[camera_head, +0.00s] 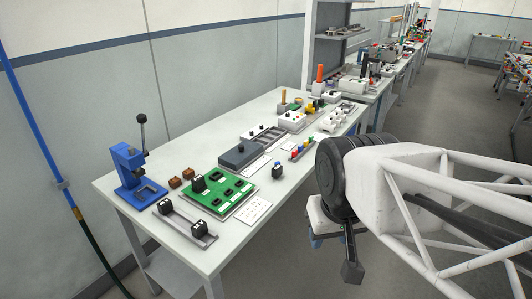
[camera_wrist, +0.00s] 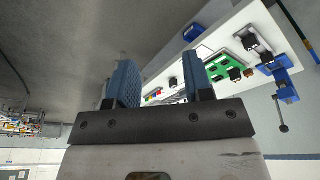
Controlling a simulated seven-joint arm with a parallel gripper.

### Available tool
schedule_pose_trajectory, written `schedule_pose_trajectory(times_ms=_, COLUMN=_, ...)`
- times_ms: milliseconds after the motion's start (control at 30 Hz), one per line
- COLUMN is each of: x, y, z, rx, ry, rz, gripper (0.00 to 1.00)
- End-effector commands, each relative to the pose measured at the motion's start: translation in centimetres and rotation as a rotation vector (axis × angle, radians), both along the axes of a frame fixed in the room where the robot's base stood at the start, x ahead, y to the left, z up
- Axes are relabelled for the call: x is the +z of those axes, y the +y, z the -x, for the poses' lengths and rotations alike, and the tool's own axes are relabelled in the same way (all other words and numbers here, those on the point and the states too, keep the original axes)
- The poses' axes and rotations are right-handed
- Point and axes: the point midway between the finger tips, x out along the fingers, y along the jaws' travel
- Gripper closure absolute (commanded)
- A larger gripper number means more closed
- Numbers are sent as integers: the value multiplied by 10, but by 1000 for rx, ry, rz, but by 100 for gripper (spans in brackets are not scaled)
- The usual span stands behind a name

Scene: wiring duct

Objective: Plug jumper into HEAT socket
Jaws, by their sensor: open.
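My gripper (camera_wrist: 160,76) is open and empty; its two blue fingers stand wide apart in the wrist view. In the head view it (camera_head: 318,240) hangs off the table's front side, partly behind my own arm. A green board (camera_head: 222,188) with several black blocks lies on the near part of the table; it also shows in the wrist view (camera_wrist: 230,66). I cannot tell which piece is the jumper, and no HEAT label is readable.
The white table (camera_head: 180,233) also holds a blue press (camera_head: 137,172), a rail with black blocks (camera_head: 187,225), a white card (camera_head: 246,212), a grey box (camera_head: 241,156) and a row of coloured pieces (camera_head: 301,149). More equipment stands farther back.

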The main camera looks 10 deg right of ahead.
Motion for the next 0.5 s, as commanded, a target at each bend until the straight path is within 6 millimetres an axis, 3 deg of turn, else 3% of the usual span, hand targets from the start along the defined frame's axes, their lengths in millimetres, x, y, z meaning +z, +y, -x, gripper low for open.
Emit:
schedule_pose_trajectory(times_ms=267, x=8, y=-1, z=-23, rx=-42, ry=11, rz=-9, gripper=53)
schedule_pose_trajectory(times_ms=500, x=21, y=-3, z=-73, rx=-134, ry=29, rz=-29, gripper=53)
